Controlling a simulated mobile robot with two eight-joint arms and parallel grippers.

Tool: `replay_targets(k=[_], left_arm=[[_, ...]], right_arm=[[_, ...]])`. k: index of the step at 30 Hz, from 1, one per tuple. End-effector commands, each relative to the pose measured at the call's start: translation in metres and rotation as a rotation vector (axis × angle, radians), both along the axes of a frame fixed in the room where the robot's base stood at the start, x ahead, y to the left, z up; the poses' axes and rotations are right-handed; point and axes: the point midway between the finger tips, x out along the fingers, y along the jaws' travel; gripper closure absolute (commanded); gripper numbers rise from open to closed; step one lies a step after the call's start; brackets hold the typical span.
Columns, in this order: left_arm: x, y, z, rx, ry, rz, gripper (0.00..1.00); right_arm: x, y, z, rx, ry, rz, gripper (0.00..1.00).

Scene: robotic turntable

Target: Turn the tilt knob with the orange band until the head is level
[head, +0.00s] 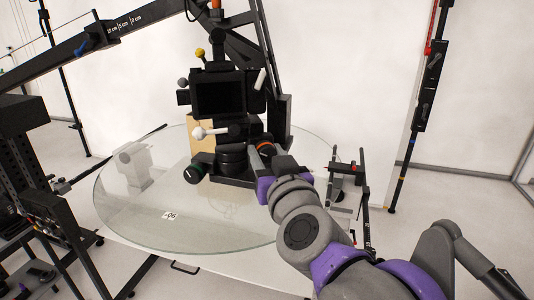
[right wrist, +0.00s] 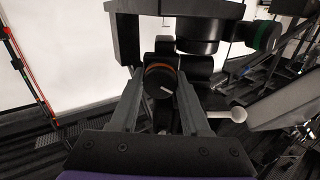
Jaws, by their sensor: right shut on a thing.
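The tilt knob with the orange band (head: 265,147) is a dark round knob on the right side of the tripod head (head: 232,162), below the camera. In the right wrist view the knob (right wrist: 159,81) faces me, with a pale line on its dark face and the orange band at its upper rim. My right gripper (head: 257,156) reaches it from the lower right. Its two fingers (right wrist: 160,92) are shut on the knob, one on each side. A black camera (head: 218,96) with a dark screen sits above the head. I cannot tell whether the head is level.
A knob with a green band (head: 194,172) sits at the head's left, and a white-tipped handle (head: 205,132) points left. The round glass turntable (head: 130,225) lies beneath, with a small numbered tag (head: 170,215). Black stands and rails are on the left and right.

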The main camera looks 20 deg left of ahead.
Motion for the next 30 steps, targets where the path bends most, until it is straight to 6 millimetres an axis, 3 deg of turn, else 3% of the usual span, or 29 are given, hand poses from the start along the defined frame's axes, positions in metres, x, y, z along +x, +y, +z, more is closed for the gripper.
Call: replay_targets(k=[11, 30], left_arm=[[0.003, 0.0, 0.008, 0.0, -0.005, 0.0, 0.24], [0.011, 0.0, 0.031, 0.0, -0.021, 0.0, 0.24]], right_arm=[[0.0, 0.0, 0.001, 0.171, 0.094, 0.0, 1.0], [0.001, -0.001, 0.002, 0.698, 0.386, 0.0, 1.0]])
